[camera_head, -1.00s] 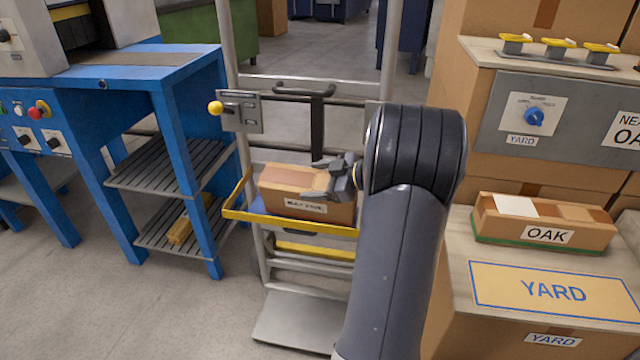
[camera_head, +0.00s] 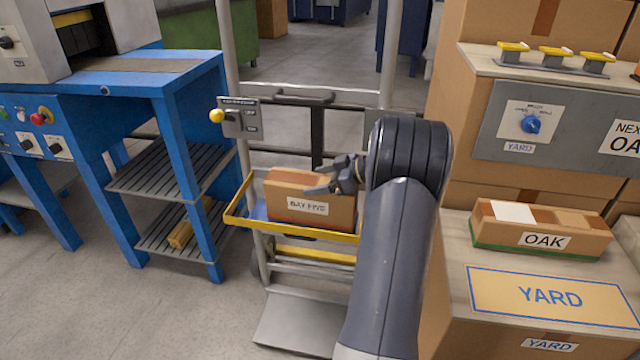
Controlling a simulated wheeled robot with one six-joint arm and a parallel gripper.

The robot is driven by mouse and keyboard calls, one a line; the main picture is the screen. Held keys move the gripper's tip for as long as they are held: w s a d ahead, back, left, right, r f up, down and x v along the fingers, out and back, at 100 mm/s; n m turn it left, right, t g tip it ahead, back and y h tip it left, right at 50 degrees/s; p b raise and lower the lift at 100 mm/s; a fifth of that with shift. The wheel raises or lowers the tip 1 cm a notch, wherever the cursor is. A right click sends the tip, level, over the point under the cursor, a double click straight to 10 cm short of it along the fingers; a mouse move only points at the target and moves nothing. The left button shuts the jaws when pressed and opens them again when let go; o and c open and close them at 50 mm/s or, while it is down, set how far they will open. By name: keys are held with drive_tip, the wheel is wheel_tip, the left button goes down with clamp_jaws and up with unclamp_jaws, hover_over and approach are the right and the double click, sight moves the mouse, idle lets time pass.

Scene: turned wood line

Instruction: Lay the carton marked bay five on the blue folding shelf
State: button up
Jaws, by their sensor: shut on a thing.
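The brown carton (camera_head: 290,215) has a white label reading BAY FIVE on its front. It is upright over the blue folding shelf (camera_head: 256,211), a blue tray with a yellow rim on an upright metal frame. Blue shows at the carton's left; the rest of the shelf's surface is hidden under it. My gripper (camera_head: 322,183) is shut on the carton at its upper right part. Whether the carton's underside touches the shelf cannot be told from this view.
A blue machine bench (camera_head: 185,67) with slatted shelves stands at left. A lever with a yellow knob (camera_head: 216,116) is on the frame above the shelf. At right, an OAK box (camera_head: 500,236) sits on a stand with a YARD sign. Grey floor is clear at front left.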

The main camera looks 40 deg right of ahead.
idle(0.3)
drive_tip(key=o, duration=1.9)
drive_tip(key=shift+f, duration=0.1)
drive_tip(key=shift+s+d+r, duration=0.1)
drive_tip(key=shift+s+r, duration=0.05)
drive_tip(key=shift+r, duration=0.2)
drive_tip(key=p+v, duration=0.1)
drive_tip(key=v, duration=0.2)
drive_tip(key=shift+r+p, duration=0.1)
drive_tip(key=shift+p, duration=0.25)
drive_tip(key=s+d+p, duration=0.2)
drive_tip(key=s+d, duration=0.4)
drive_tip(key=s, duration=0.3)
drive_tip(key=shift+s+d+f+p, duration=0.2)
drive_tip(key=shift+d+f+p, duration=0.1)
drive_tip(key=shift+d+p, duration=0.1)
